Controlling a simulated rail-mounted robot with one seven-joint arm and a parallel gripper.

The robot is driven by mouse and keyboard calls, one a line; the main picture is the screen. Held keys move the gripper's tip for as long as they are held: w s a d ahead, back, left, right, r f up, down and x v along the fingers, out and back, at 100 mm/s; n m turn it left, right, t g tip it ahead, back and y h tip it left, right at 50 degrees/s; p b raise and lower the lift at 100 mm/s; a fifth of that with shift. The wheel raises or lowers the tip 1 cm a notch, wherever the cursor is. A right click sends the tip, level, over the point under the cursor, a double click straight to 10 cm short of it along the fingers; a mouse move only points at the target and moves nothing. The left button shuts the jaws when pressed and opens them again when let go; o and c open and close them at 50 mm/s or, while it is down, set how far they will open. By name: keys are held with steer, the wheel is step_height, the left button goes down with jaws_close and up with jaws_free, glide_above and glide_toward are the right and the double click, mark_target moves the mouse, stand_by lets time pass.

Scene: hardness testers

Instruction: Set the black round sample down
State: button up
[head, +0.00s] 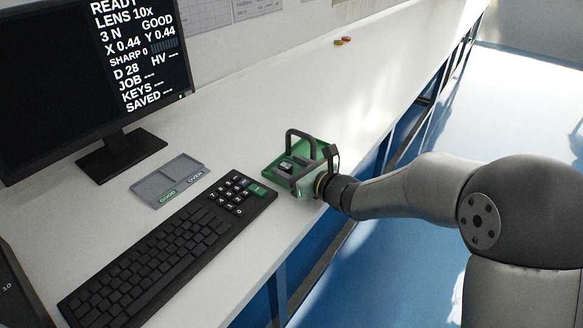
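My gripper (303,178) is low over the green tray (273,173) on the white bench, reaching in from the right. The tray has a dark arched handle, and the gripper hides part of the tray. A small dark piece with a light top (286,166) shows within the tray, by the fingers. I cannot tell whether it is the black round sample or whether the fingers touch it. No clearly round black sample shows. The fingers are too small and overlapped to show whether they are open or shut.
A grey two-part tray (170,179) marked GOOD and OVER lies left of the green tray. A keypad (241,193), a keyboard (150,255) and a monitor (90,80) stand nearby. Small orange and red pieces (343,41) lie far back. The bench between is clear.

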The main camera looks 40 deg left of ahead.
steer(key=shift+s+d+f, duration=0.1)
steer(key=shift+d+f, duration=0.05)
steer(key=shift+f, duration=0.6)
steer(key=shift+r+p, duration=0.3)
steer(key=shift+p, duration=0.2)
steer(key=v, duration=0.7)
steer(key=r+p+v, duration=0.1)
steer(key=v, duration=0.3)
steer(key=shift+d+r, duration=0.15)
steer(key=shift+d, duration=0.15)
steer(key=s+d+f+n+g+h, duration=0.1)
steer(key=s+d+n+h, duration=0.3)
steer(key=d, duration=1)
steer(key=s+d+f+n+h, duration=0.2)
steer(key=s+d+n+h, duration=0.3)
steer(key=d+n, duration=0.4)
steer(key=s+d+f+n+g+h, duration=0.1)
steer(key=s+d+n+h, duration=0.4)
steer(key=d, duration=1.3)
steer(key=shift+d+f+n+g+h, duration=0.3)
steer(key=shift+d+f+n+h, duration=0.15)
steer(key=shift+n+h, duration=0.55)
